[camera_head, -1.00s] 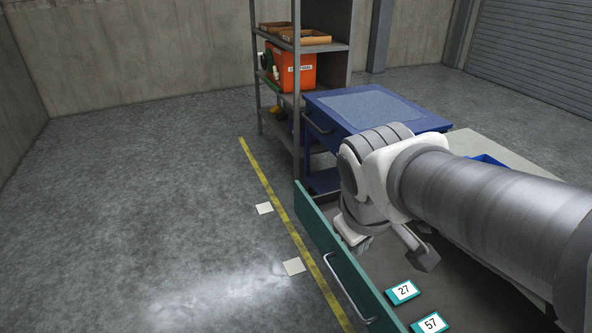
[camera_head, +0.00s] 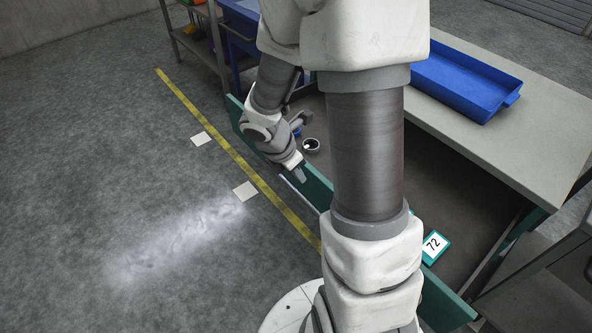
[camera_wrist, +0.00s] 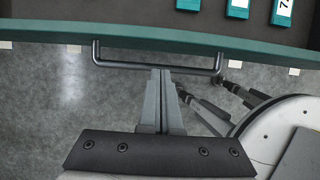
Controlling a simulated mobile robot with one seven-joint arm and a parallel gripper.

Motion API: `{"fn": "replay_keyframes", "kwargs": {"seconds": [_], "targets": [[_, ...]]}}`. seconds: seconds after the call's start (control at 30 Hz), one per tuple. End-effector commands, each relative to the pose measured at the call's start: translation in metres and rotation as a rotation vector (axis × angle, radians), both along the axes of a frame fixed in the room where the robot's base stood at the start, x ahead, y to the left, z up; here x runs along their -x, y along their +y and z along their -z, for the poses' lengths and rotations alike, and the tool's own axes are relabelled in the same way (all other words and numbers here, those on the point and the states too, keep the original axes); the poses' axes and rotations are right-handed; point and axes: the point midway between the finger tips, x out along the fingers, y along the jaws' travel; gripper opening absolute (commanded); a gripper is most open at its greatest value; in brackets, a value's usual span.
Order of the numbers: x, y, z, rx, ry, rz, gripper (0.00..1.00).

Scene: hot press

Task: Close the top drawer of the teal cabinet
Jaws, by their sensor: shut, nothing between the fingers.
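The teal drawer (camera_head: 318,190) stands pulled out from under the grey worktop, its long front running diagonally in the head view. Its front edge (camera_wrist: 270,53) crosses the top of the wrist view. A metal bar handle (camera_wrist: 160,66) is fixed on the outer face, and part of it shows in the head view (camera_head: 299,192). My gripper (camera_wrist: 161,72) is shut and empty, with its fingertips at the middle of the handle. Whether they touch it I cannot tell. In the head view my gripper (camera_head: 299,175) is just outside the drawer front. My arm hides part of the drawer.
Inside the drawer lie a teal tag marked 72 (camera_head: 434,244) and a small round dark item (camera_head: 311,145). A blue tray (camera_head: 465,80) sits on the grey worktop (camera_head: 535,125). A shelf rack (camera_head: 196,45) stands behind. The floor at left is open, with a yellow line (camera_head: 215,130).

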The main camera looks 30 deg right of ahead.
Motion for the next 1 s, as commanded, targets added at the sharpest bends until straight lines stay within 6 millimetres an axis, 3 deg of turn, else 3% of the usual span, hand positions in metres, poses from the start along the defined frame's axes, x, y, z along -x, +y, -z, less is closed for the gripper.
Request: {"fn": "replay_keyframes", "kwargs": {"seconds": [0.3, 0.5, 1.0], "targets": [[-0.003, -0.020, 0.057, -0.001, 0.001, 0.006, 0.00], [-0.006, -0.030, 0.079, 0.000, -0.001, 0.006, 0.00], [-0.006, -0.034, 0.085, 0.000, -0.002, 0.005, 0.00]]}}
